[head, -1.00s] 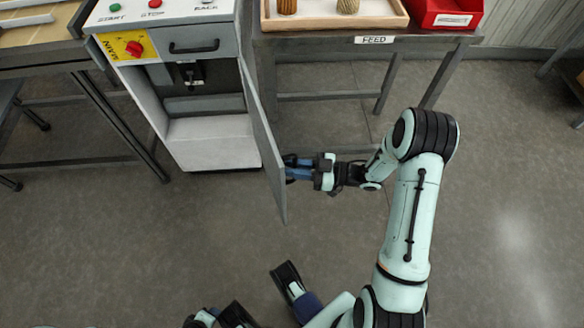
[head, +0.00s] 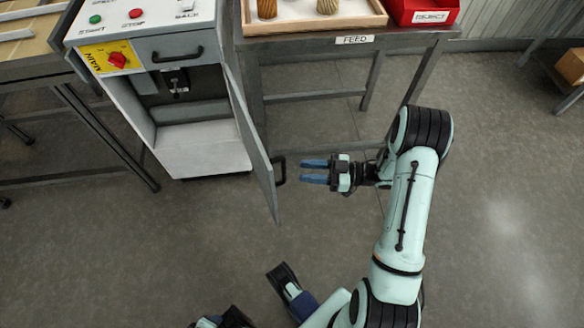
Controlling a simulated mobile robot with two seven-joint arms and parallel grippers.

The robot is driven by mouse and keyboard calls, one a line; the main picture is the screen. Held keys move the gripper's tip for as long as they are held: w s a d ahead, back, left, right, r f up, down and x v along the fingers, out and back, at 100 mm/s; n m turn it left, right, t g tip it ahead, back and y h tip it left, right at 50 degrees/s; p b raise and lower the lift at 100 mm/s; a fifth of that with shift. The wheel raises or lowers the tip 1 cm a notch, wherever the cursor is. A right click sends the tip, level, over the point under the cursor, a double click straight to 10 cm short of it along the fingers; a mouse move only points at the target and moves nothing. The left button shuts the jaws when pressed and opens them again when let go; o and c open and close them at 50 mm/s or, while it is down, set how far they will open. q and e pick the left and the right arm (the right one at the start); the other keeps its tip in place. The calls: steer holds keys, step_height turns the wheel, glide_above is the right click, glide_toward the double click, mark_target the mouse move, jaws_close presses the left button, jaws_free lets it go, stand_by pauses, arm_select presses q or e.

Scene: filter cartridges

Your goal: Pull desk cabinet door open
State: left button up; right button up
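The desk cabinet (head: 205,148) stands at the upper left of the head view. Its grey door (head: 251,140) is swung wide open toward me, so the inside shows. The dark door handle (head: 279,170) sits on the door's outer face, at its right side. My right gripper (head: 303,172) is just right of the handle, pointing left at it. Its two blue fingers are apart, with nothing between them, and they do not touch the handle. Parts of my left arm show at the bottom edge, but I cannot make out the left gripper's fingers there.
The control panel with a red MAIN switch (head: 117,60) and a drawer handle (head: 178,55) is above the cabinet opening. The FEED table (head: 410,37) with a wooden tray and a red REJECT bin (head: 424,13) stands behind my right arm. The floor (head: 130,260) in front is clear.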

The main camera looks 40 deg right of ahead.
arm_select(q)
steer(key=shift+s+d+r, duration=0.25)
steer(key=shift+s+r, duration=0.15)
steer(key=shift+s, duration=0.15)
arm_select(e)
steer(key=v, duration=0.6)
